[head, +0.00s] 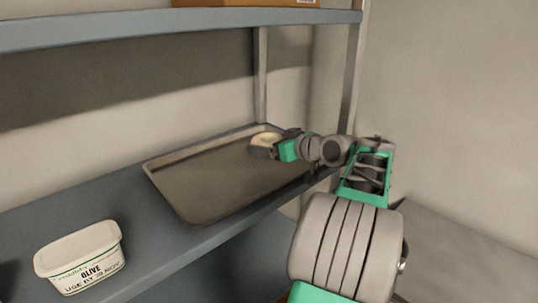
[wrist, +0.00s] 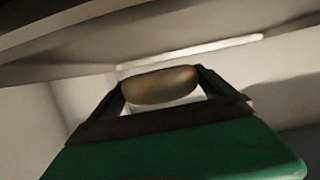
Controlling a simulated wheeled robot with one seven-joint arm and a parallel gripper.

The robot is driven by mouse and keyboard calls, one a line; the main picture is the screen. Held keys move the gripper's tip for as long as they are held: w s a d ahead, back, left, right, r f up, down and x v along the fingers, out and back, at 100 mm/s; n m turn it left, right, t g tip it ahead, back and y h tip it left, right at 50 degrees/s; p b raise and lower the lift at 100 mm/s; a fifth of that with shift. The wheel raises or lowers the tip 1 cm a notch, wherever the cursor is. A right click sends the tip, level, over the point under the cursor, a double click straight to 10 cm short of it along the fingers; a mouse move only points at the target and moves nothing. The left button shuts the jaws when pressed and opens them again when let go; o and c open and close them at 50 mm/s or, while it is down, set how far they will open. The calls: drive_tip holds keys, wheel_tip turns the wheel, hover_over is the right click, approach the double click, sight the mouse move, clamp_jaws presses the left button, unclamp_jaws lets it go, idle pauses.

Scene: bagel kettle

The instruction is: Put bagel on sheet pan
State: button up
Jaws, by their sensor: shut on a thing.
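The bagel (head: 266,138) is pale and round, and shows at the far right end of the sheet pan in the head view. It also shows as a brownish oval in the wrist view (wrist: 158,86), between the two fingers. My gripper (head: 268,146) is shut on the bagel; its fingers flank the bagel in the wrist view (wrist: 160,88). The sheet pan (head: 205,185) is a dark, rimmed, empty-looking tray on the grey shelf. The bagel is over the pan's far right part; I cannot tell whether it touches the pan.
A white tub labelled olive (head: 80,257) stands on the shelf (head: 110,205) at the front left, apart from the pan. An upper shelf (head: 180,27) runs above, with a cardboard box (head: 245,3) on it. A metal post (head: 350,85) stands at the shelf's right end.

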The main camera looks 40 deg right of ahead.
sight(271, 162)
drive_tip(key=f, duration=0.3)
drive_tip(key=shift+w+d+f, duration=0.15)
drive_tip(key=shift+w+f, duration=0.15)
drive_tip(key=shift+f, duration=0.1)
drive_tip(key=shift+f, duration=0.1)
drive_tip(key=shift+f, duration=0.2)
drive_tip(key=o, duration=1.1)
drive_tip(key=shift+r, duration=0.1)
drive_tip(key=shift+r, duration=0.1)
drive_tip(key=shift+s+r, duration=0.15)
drive_tip(key=shift+s, duration=0.1)
drive_tip(key=v, duration=1.1)
drive_tip(key=shift+s+r+b, duration=0.1)
drive_tip(key=shift+s+b, duration=0.2)
